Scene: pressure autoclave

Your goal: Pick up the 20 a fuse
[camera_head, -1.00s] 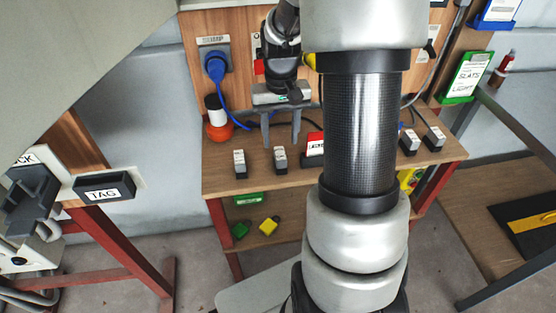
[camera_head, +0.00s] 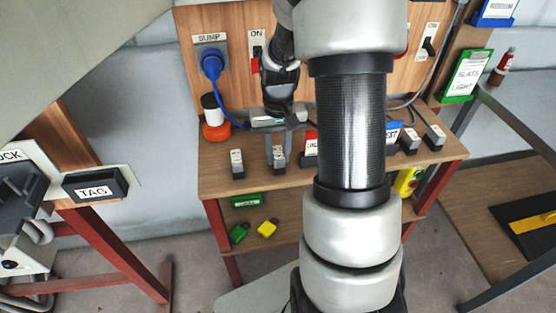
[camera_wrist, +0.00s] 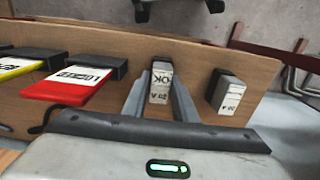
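My gripper (camera_wrist: 160,95) is down at the bench with one finger on each side of this fuse. The fingers lie against its sides with no clear gap. The fuse appears to still rest on the bench.
A similar fuse (camera_head: 237,163) stands to the left; it also shows in the wrist view (camera_wrist: 228,92). A red-labelled block (camera_wrist: 70,85) stands on the other side. More small blocks (camera_head: 409,140) are at the bench's right. A blue plug (camera_head: 212,66) with cable hangs at the back left.

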